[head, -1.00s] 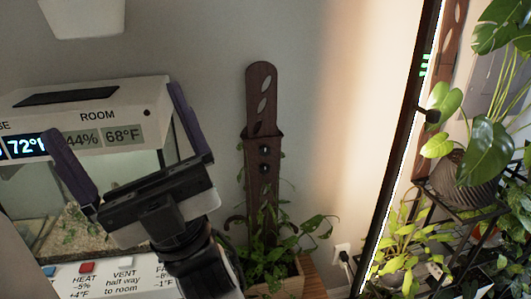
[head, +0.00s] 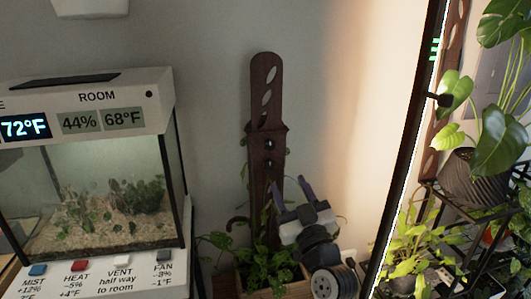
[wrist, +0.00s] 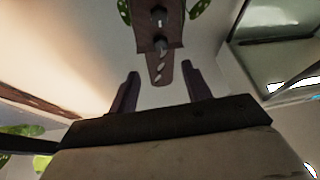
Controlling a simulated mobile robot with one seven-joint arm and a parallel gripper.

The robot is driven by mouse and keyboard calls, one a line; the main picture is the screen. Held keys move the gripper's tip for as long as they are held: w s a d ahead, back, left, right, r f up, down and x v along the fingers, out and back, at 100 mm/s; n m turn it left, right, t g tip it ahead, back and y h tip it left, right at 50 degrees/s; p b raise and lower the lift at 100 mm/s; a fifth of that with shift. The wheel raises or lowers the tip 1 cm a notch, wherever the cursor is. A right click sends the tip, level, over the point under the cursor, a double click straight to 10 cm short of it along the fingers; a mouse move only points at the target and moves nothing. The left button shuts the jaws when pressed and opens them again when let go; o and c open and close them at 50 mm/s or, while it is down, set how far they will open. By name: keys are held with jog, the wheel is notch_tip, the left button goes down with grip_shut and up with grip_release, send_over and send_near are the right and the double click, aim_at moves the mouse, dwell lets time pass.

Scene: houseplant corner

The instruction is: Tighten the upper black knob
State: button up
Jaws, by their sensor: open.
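A dark wooden post (head: 266,75) with slotted holes slides in a wider wooden sleeve (head: 262,185) rising from a planter. Two black knobs sit on the sleeve front: the upper knob (head: 269,145) and, just below it, the lower knob (head: 271,161). My gripper (head: 291,186) is in front of the post, below and right of the knobs, open and empty. In the wrist view the post hangs inverted, with the upper knob (wrist: 161,45) nearer its slotted tip and the lower knob (wrist: 158,12) near the top edge. The open fingers (wrist: 160,88) are apart from both knobs.
A glass terrarium (head: 110,195) with a display and a labelled button panel (head: 110,277) stands left. A leafy plant (head: 262,268) grows around the sleeve's foot. A black-edged upright frame (head: 410,150) and a plant rack (head: 470,205) are on the right. Wall space beside the post is clear.

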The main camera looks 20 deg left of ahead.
aim_at(271, 147)
jog(key=p+x, duration=0.3)
jog(key=x, duration=0.8)
jog(key=shift+w+a+r, duration=0.2)
jog(key=shift+a, duration=0.1)
jog(key=shift+c, duration=0.2)
jog(key=c, duration=1)
